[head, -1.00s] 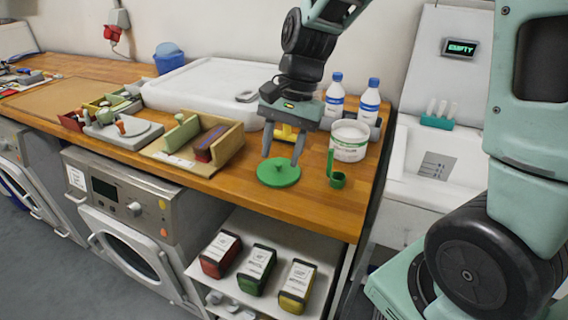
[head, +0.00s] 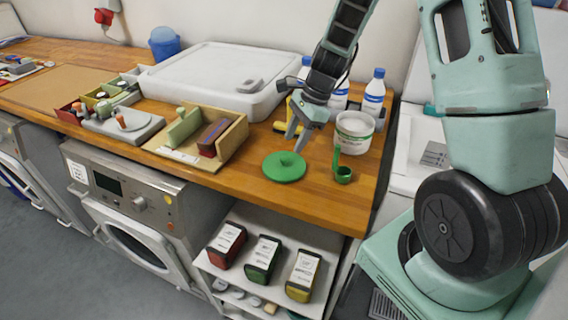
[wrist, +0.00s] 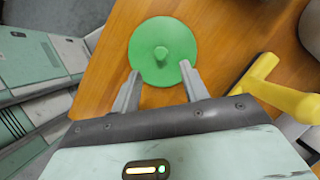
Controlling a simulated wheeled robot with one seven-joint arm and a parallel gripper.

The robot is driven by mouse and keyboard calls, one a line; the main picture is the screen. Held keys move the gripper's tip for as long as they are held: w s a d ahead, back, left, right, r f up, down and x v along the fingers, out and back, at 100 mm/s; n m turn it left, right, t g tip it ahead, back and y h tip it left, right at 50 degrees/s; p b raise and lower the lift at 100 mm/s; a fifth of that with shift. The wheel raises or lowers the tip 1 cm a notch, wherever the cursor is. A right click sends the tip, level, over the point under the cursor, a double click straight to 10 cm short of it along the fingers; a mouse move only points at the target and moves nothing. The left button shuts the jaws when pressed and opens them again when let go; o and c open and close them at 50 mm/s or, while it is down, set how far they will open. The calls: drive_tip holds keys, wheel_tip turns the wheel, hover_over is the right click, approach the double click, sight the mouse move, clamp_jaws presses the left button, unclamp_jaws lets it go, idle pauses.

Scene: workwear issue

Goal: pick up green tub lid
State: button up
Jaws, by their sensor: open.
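The green tub lid (head: 285,167) is a round disc with a small knob in its middle. It lies flat on the wooden counter. It also shows in the wrist view (wrist: 150,60), beyond the fingertips. My gripper (head: 297,140) is open and empty, above and behind the lid in the head view. In the wrist view, my gripper (wrist: 158,76) has its two fingers apart, with the tips overlapping the lid's near edge in the picture. The knob lies ahead of the gap between them. Whether the fingers touch the lid cannot be told.
A green scoop (head: 342,170) stands right of the lid. A white tub (head: 354,132) and bottles (head: 373,95) are behind it. A yellow-handled thing (wrist: 285,95) is beside my gripper. A wooden tray (head: 232,138) stands left. The counter in front of the lid is clear.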

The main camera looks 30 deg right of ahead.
sight(285, 158)
drive_tip(key=shift+p+x, duration=0.6)
drive_tip(key=shift+x, duration=2.5)
drive_tip(key=shift+w, duration=0.15)
clamp_jaws()
